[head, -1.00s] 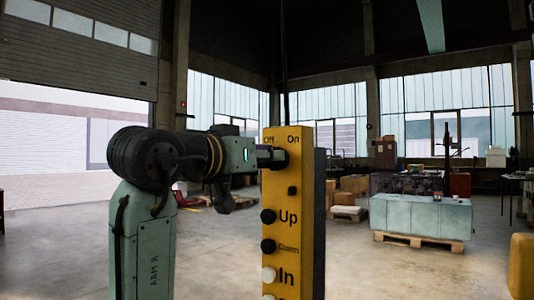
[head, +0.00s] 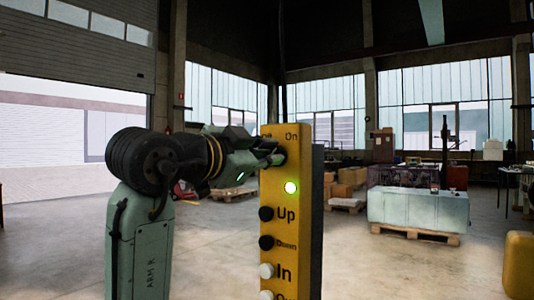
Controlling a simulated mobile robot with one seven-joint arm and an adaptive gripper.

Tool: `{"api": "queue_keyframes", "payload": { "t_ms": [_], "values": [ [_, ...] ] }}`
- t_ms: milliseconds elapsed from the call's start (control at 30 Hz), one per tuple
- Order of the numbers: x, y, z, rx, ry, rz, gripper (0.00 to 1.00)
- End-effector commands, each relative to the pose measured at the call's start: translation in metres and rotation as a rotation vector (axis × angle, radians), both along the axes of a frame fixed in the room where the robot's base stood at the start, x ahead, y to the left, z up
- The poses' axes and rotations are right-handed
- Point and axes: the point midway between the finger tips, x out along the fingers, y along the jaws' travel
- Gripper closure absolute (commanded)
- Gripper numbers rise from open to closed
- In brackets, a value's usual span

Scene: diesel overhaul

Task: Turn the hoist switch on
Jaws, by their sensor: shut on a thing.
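The hoist control box (head: 304,219) is a tall yellow panel that hangs upright in the middle of the head view. Its switch (head: 280,155), near the top between the Off and On labels, is mostly hidden by my gripper. My gripper (head: 272,156) comes in from the left, rolled over, and is shut on the switch. The Off label is partly covered.
A pale green block (head: 418,210) rests on a wooden pallet (head: 415,235) to the right. Cardboard boxes (head: 353,177) stand behind the control box. A yellow object (head: 521,265) is at the lower right edge. The concrete floor between is clear.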

Motion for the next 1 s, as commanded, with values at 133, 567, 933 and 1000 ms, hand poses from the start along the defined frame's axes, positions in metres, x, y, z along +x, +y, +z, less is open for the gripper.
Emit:
{"api": "queue_keyframes", "payload": {
  "t_ms": [133, 567, 933, 1000],
  "values": [
    [0.0001, -0.0001, 0.0008, 0.028, -0.024, 0.0, 1.0],
    [-0.0001, -0.0003, 0.0007, 0.044, -0.036, 0.0, 1.0],
    [-0.0001, -0.0003, 0.0003, 0.044, -0.034, 0.0, 0.69],
    [-0.0001, -0.0003, 0.0002, 0.044, -0.034, 0.0, 0.67]
  ]
}}
